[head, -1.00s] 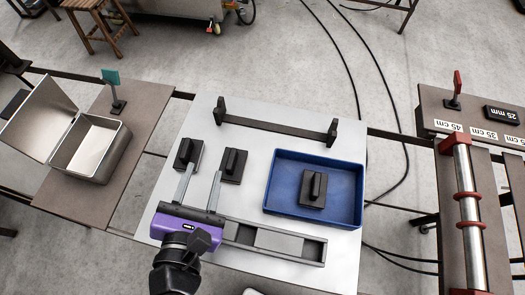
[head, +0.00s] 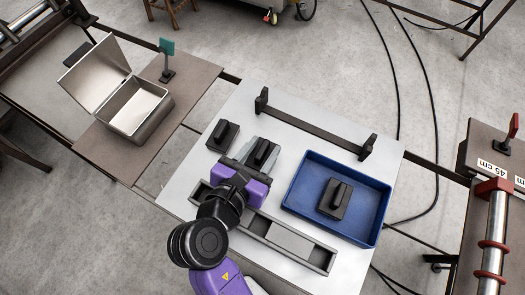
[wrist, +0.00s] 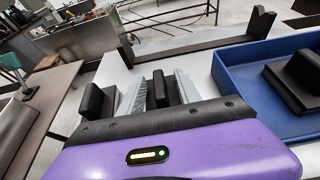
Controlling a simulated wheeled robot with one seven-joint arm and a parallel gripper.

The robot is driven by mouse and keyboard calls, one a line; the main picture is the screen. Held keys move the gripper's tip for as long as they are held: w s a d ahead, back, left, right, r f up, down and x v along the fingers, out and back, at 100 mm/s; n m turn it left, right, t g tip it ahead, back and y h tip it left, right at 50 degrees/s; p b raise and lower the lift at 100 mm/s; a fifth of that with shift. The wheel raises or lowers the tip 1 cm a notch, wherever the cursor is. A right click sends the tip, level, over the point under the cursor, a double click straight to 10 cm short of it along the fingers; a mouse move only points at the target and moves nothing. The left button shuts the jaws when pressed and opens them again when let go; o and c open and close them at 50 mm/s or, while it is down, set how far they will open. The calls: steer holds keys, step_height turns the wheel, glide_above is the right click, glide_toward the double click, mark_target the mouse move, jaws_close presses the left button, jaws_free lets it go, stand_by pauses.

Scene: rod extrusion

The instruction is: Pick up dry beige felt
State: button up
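No beige felt surface shows in any view. Three dark blocks with upright handles are visible; their undersides are hidden. One block (head: 222,136) stands on the white table at the left, and another (head: 333,199) is in the blue tray. The middle block (head: 263,151) stands on the table between the fingers of my gripper (head: 258,158). In the wrist view, the middle block's handle (wrist: 160,88) is upright between the two grey fingers of my gripper (wrist: 160,80). Narrow gaps seem to show on both sides, so the fingers are open around it.
The blue tray (head: 373,233) is right of my gripper. A dark bar with raised ends (head: 312,126) lies behind, and a grey slotted holder (head: 322,262) in front. An open metal box (head: 155,128) stands on the brown table at the left.

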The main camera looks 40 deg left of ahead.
mark_target(264, 147)
steer(key=shift+w+a+f, duration=0.1)
steer(key=shift+w+f, duration=0.05)
steer(key=shift+w, duration=0.15)
steer(key=shift+c, duration=0.4)
jaws_close()
step_height(264, 147, up, 20)
steer(key=p, duration=0.1)
